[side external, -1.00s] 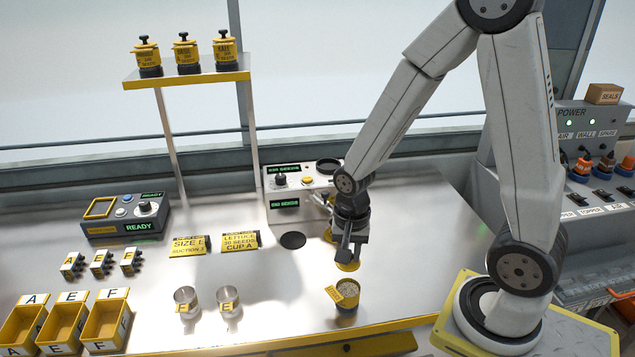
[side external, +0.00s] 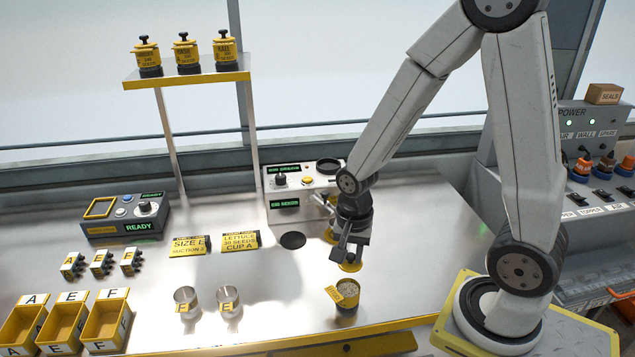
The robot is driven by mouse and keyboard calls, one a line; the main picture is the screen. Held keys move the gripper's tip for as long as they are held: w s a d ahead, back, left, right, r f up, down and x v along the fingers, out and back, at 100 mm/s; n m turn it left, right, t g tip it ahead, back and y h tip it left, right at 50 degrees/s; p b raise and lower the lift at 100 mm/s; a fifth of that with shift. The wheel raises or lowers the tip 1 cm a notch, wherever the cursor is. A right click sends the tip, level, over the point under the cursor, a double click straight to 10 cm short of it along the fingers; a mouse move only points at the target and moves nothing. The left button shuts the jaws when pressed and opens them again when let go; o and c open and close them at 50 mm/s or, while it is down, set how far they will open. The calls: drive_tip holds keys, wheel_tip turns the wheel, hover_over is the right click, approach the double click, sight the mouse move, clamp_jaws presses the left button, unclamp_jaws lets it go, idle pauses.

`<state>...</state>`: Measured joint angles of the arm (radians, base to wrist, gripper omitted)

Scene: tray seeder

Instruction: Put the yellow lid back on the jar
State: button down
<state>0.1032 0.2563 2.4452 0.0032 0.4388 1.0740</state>
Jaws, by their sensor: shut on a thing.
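The open jar (side external: 346,304) stands upright near the table's front edge, with a yellow band, a tilted yellow label and pale contents showing at its top. My gripper (side external: 347,254) is above and behind the jar, pointing down. It is shut on the yellow lid (side external: 351,267), which shows as a yellow disc just under the fingers. The lid is apart from the jar's rim in the picture. The fingers hide part of the lid, and I cannot tell its exact height above the table.
A dispenser box (side external: 300,187) with green displays stands behind my gripper. Two clear cups (side external: 187,301) stand left of the jar. Yellow bins (side external: 104,322) are at the front left. Two yellow cards (side external: 240,240) lie mid-table. The tabletop between the cups and jar is clear.

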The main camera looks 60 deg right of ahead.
drive_tip(key=shift+f, duration=0.15)
drive_tip(key=shift+f, duration=3.05)
drive_tip(key=shift+f, duration=0.15)
idle(0.5)
unclamp_jaws()
idle(0.4)
drive_tip(key=shift+r, duration=3.5)
